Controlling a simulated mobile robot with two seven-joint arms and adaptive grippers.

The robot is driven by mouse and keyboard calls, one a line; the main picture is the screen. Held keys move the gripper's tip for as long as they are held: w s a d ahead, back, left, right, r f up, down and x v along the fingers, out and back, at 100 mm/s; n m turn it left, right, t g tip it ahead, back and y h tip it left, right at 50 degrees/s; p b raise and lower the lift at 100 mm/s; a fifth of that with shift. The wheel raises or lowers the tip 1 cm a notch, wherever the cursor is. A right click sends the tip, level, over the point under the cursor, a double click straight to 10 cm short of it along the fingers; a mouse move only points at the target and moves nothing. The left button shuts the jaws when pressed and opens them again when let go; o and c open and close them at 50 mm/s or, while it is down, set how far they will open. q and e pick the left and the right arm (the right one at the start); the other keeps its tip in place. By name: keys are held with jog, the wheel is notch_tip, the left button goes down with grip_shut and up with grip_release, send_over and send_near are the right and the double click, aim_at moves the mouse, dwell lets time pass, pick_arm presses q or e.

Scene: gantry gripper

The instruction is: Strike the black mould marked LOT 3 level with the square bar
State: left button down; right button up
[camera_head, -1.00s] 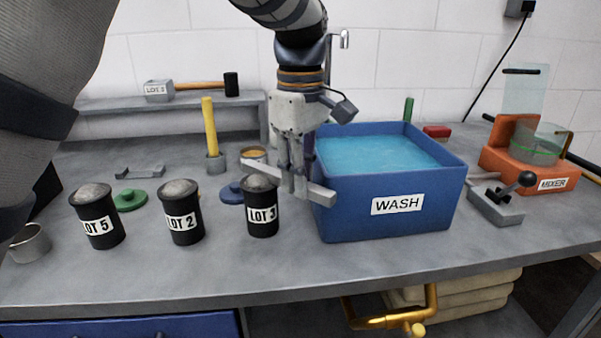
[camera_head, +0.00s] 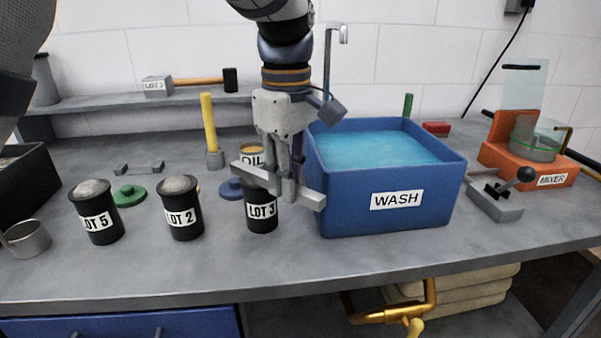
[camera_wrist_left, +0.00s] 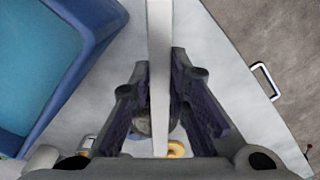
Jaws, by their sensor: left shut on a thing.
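The black mould marked LOT 3 (camera_head: 262,219) stands upright on the bench, left of the blue wash tub. My left gripper (camera_head: 287,184) is shut on the square bar (camera_head: 307,197), a pale grey length. The bar lies across the mould's top in the head view, its left end over the mould and its right end near the tub's wall. I cannot tell whether it touches the rim.
The WASH tub (camera_head: 388,196) is close on the right. Black moulds LOT 2 (camera_head: 182,220) and LOT 5 (camera_head: 98,222), with heaped grey tops, stand left. A blue lid (camera_head: 229,190) and an OIL tin (camera_head: 251,160) are close behind.

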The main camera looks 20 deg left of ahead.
pick_arm(q)
jog(key=shift+s, duration=0.25)
jog(key=shift+w, duration=0.1)
jog(key=w, duration=0.3)
jog(key=shift+d, duration=0.35)
dwell(0.6)
jog(key=shift+s, duration=0.1)
jog(key=shift+s+a, duration=0.2)
jog(key=shift+s, duration=0.55)
jog(key=shift+s+a, duration=0.2)
jog(key=shift+s, duration=0.55)
